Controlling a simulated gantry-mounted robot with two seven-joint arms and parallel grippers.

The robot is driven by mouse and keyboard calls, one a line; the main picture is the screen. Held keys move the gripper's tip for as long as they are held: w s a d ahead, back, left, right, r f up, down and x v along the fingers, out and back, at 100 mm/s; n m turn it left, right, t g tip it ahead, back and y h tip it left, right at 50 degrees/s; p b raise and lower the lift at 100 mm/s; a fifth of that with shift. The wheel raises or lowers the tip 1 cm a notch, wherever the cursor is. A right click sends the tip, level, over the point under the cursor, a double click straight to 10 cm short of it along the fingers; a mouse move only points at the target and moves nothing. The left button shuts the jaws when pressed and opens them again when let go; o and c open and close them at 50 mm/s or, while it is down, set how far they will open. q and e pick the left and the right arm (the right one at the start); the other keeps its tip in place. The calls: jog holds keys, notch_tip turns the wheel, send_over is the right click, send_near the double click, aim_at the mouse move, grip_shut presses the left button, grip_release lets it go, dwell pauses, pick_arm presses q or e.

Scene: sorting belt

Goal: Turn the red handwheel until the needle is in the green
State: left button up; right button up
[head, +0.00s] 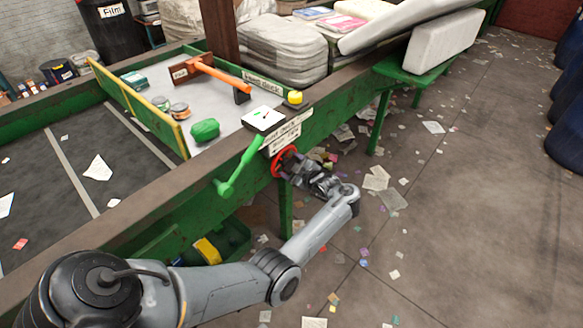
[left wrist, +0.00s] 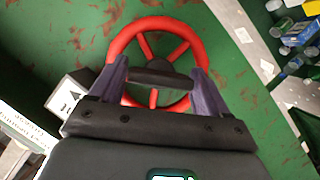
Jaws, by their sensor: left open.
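The red handwheel (head: 278,158) is mounted on the side of the green belt frame. My left gripper (head: 293,166) is right at the wheel in the head view and partly hides it. In the left wrist view the red wheel (left wrist: 157,23) has several spokes. My left gripper (left wrist: 160,80) is open there, with one finger on each side of the wheel's lower part; I cannot tell whether they touch the rim. The white gauge (head: 262,119) sits on the frame's top edge above the wheel; its needle is too small to read. My right gripper is not in view.
A green lever (head: 241,168) sticks out left of the wheel. A yellow button (head: 295,97) stands beyond the gauge. An orange-handled bar (head: 222,75) and a green lump (head: 205,130) are on the sorting deck. The littered floor to the right is open.

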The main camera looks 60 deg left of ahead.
pick_arm(q)
jog(key=shift+a, duration=0.1)
jog(key=shift+c, duration=0.2)
jog(key=c, duration=0.6)
jog(key=shift+f, duration=0.1)
jog(key=shift+c, duration=0.2)
jog(key=shift+f+n+t+y+b, duration=0.2)
jog(key=shift+n+t+y+b, duration=0.15)
jog(key=shift+n+b, duration=0.6)
jog(key=n+y+b, duration=0.1)
jog(key=n+b, duration=0.1)
jog(key=b, duration=0.1)
jog(key=n+t+y+b, duration=0.1)
jog(key=n+b, duration=0.1)
jog(key=b, duration=0.1)
jog(key=shift+f+t, duration=0.15)
jog(key=shift+t, duration=0.1)
jog(key=shift+r+n+y+b, duration=0.2)
jog(key=shift+n+y+b, duration=0.05)
jog(key=shift+n+b, duration=0.8)
